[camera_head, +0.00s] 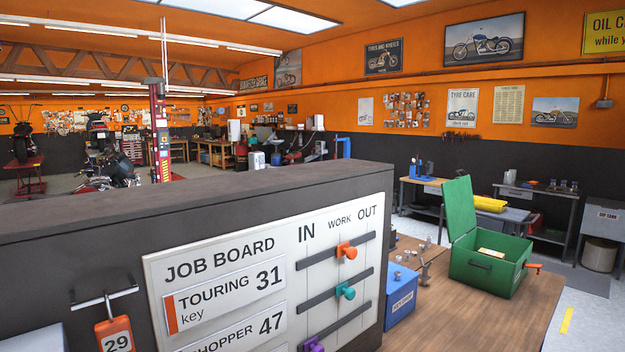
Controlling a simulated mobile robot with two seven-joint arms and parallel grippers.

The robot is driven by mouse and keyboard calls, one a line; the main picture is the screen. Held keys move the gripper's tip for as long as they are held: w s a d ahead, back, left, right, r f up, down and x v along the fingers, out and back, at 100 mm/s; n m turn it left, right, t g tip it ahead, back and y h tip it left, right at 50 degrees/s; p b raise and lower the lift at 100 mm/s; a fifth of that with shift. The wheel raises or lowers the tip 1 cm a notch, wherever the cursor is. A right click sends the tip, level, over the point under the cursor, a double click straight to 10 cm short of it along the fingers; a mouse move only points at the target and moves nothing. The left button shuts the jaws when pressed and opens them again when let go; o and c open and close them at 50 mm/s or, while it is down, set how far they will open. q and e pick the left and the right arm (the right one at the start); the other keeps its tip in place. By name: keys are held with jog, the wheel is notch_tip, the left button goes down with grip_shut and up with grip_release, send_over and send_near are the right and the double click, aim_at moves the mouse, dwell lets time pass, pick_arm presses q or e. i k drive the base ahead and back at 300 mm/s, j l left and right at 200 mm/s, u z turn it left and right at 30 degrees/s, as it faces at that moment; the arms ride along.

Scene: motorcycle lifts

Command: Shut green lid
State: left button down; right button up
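A green metal box (478,270) stands on the wooden bench top at the right. Its green lid (460,208) is open and stands nearly upright at the box's left side. A small pale item (491,253) shows inside the box. An orange part (533,267) sticks out at the box's right side; I cannot tell if it is fixed to the box. Neither of my grippers is in view.
A dark partition with a white job board (215,270) fills the left and middle foreground. A blue box (400,300) and small metal parts (425,268) are on the wooden bench (480,318) left of the green box. The bench front is clear.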

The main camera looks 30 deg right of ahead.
aim_at(457, 193)
jog(key=i+l+z, duration=0.25)
jog(key=l+z, duration=0.15)
jog(key=l, duration=0.15)
jog(key=i+l+z, duration=1.2)
